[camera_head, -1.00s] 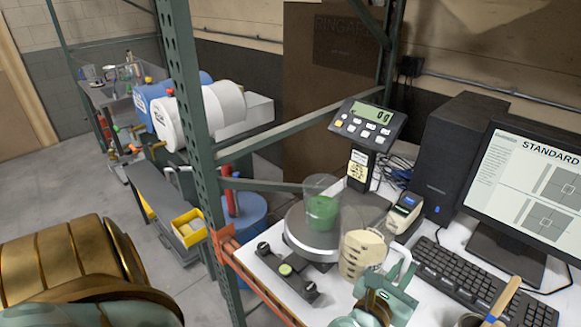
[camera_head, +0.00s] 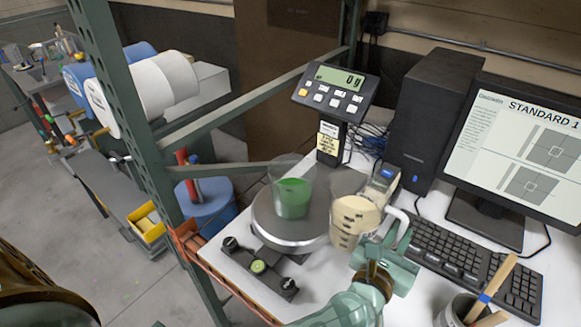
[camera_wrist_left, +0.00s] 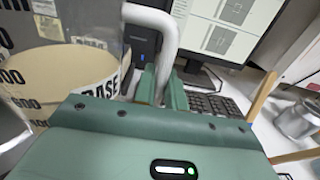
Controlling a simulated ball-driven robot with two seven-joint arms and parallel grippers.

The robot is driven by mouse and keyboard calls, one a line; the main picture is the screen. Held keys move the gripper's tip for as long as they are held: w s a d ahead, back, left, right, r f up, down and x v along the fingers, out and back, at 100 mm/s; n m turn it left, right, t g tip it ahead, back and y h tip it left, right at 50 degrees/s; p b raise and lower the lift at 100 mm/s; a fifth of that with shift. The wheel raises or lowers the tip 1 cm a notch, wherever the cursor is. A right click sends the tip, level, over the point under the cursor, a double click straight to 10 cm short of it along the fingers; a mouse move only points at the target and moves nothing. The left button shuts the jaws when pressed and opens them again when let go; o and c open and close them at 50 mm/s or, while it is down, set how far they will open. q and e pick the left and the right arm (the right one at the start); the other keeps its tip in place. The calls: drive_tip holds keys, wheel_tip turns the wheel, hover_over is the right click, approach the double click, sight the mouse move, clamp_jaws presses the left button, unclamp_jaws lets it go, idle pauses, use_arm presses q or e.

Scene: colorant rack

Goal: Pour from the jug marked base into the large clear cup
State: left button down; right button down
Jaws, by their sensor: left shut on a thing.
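The large clear cup (camera_head: 291,172) stands upright on the scale's round plate (camera_head: 275,232) with green liquid in its lower part. The jug marked base (camera_head: 352,222) is clear with dark volume marks and holds cream liquid. It is right of the cup and nearer to me, apart from it in the picture. The wrist view shows its BASE lettering (camera_wrist_left: 98,86) and white handle (camera_wrist_left: 152,22). My left gripper (camera_head: 397,248) is shut on that handle, as the wrist view also shows (camera_wrist_left: 163,88). My right gripper is not in view.
The scale display (camera_head: 340,78) reads 0 g. A label printer (camera_head: 382,182), computer tower (camera_head: 432,110), keyboard (camera_head: 462,268) and monitor (camera_head: 530,150) stand to the right. A container with stir sticks (camera_head: 462,312) is front right. A green rack post (camera_head: 125,130) rises at left.

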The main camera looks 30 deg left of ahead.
sight(399, 217)
use_arm(q)
drive_tip(key=shift+a+r+n+p, duration=0.15)
drive_tip(key=shift+r+n+p, duration=0.1)
drive_tip(key=shift+r+n, duration=0.4)
drive_tip(key=shift+a+r+n+p, duration=0.2)
drive_tip(key=shift+r+n, duration=0.15)
drive_tip(key=shift+r, duration=0.5)
drive_tip(key=shift+w+a+r+n+p, duration=0.1)
drive_tip(key=shift+a+r+n+p, duration=0.1)
drive_tip(key=shift+r+n+p, duration=0.3)
drive_tip(key=shift+a+r+n+p, duration=0.1)
drive_tip(key=shift+a+r+n, duration=0.1)
drive_tip(key=shift+r, duration=0.45)
drive_tip(key=a+r+n+p, duration=0.3)
drive_tip(key=r+n+p, duration=0.1)
drive_tip(key=r, duration=0.4)
drive_tip(key=shift+w+a+p, duration=0.25)
drive_tip(key=shift+a+p, duration=0.1)
drive_tip(key=shift+p, duration=0.1)
drive_tip(key=shift+a+r+n+p, duration=0.2)
drive_tip(key=shift+r+n+p, duration=0.1)
drive_tip(key=shift+r+n, duration=0.2)
drive_tip(key=shift+w+a+r+n+p, duration=0.1)
drive_tip(key=shift+a+r+n+p, duration=0.1)
drive_tip(key=shift+r+n+p, duration=0.15)
drive_tip(key=shift+a+r+n, duration=0.25)
drive_tip(key=shift+n, duration=0.1)
drive_tip(key=shift+a+r, duration=0.1)
